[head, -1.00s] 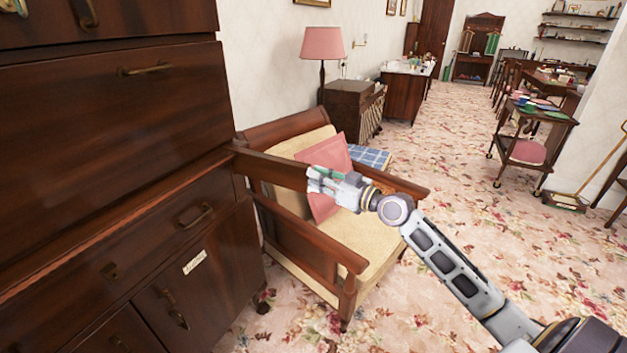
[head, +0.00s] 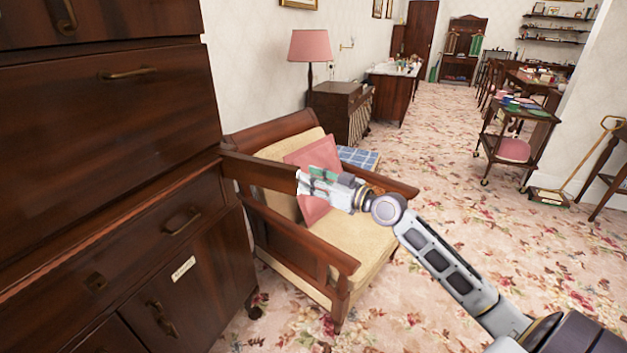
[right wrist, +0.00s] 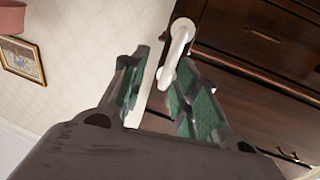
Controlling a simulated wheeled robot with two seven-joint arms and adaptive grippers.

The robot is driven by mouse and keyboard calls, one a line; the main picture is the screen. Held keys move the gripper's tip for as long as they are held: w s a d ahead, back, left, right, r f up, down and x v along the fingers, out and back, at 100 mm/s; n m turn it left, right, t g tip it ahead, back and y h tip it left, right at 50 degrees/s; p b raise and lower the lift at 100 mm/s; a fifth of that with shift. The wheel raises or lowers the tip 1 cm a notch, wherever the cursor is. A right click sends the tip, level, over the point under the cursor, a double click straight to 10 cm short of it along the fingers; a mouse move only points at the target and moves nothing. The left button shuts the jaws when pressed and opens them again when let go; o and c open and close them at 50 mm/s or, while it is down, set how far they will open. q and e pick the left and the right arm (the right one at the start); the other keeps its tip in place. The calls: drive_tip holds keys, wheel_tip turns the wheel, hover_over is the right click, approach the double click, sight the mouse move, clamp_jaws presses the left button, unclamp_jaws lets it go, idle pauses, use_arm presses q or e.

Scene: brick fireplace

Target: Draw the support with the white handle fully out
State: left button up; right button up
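The support (head: 260,173) is a dark wooden bar that stands out from the bureau, past the chair back. Its free end meets my right gripper (head: 308,183), which covers the handle in the head view. In the right wrist view the white handle (right wrist: 172,62) is a curved bar between the green-padded fingertips of my right gripper (right wrist: 164,72). My left gripper is not in view.
The dark wooden bureau (head: 110,110) fills the left, with brass-handled drawers and a labelled door. A cushioned armchair (head: 365,245) stands close beside it, under my right arm. A pink lamp (head: 310,46) stands behind. Flowered carpet (head: 450,180) is open to the right.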

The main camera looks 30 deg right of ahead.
drive_tip(key=shift+a, duration=0.1)
drive_tip(key=shift+s, duration=0.15)
drive_tip(key=v, duration=1.2)
drive_tip(key=shift+d, duration=0.25)
idle(0.6)
idle(0.5)
